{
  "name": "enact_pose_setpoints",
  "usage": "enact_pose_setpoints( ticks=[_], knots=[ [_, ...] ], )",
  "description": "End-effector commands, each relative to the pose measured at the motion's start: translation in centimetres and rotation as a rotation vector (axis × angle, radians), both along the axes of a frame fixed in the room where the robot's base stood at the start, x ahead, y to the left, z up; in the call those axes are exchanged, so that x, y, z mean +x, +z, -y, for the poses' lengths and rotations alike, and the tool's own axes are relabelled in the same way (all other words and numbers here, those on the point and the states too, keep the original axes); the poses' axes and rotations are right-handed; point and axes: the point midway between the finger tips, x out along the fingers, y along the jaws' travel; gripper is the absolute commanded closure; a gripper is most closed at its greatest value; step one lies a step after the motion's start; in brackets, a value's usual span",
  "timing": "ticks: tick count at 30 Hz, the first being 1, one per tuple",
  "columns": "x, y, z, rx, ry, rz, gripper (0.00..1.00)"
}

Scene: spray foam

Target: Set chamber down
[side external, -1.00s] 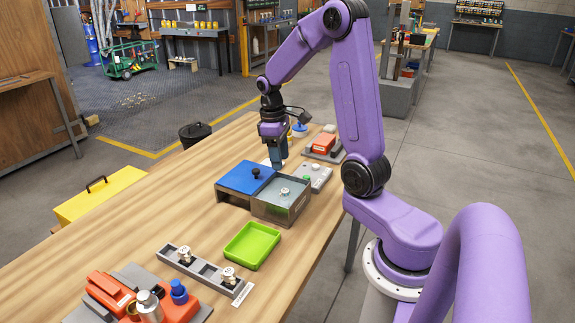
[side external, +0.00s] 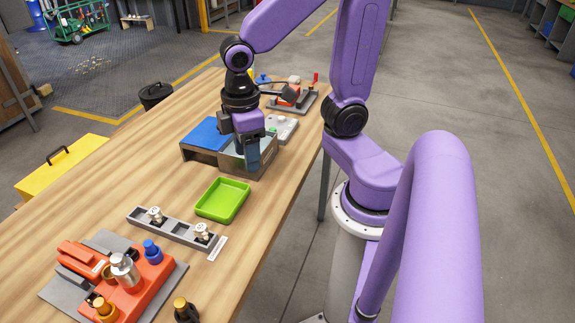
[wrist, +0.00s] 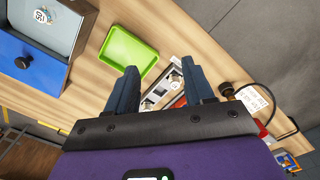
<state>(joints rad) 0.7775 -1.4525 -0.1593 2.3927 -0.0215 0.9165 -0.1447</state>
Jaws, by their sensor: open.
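My gripper (side external: 252,160) is open and hangs over the grey box in the side view. In the wrist view my gripper (wrist: 160,78) has its two dark fingers spread, with nothing held between them. The grey open box (side external: 262,166) has a blue panel (side external: 207,134) at its left; the gripper hides much of its inside. In the wrist view a small pale round fitting (wrist: 42,14) sits inside the box, beside the blue panel (wrist: 20,62) with its black knob. I cannot tell which thing is the chamber.
An empty green tray (side external: 222,200) lies in front of the box. A grey rack (side external: 178,228) with two metal fittings stands nearer. An orange fixture (side external: 130,278) with bottles is at the near end. A grey block (side external: 281,128) lies behind. The table's left side is clear.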

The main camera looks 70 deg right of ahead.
Motion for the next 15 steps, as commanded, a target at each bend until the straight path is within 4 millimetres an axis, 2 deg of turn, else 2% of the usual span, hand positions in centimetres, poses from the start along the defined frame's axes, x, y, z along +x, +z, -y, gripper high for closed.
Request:
enact_pose_setpoints(
  ticks=[3,9,15],
  knots=[
    [-3.1,0.2,-1.2,0.015,0.092,0.007,0.47],
    [-7.4,0.2,-1.9,0.034,0.207,0.010,0.47],
    [-9.3,0.2,-2.1,0.043,0.260,0.009,0.47]
  ],
)
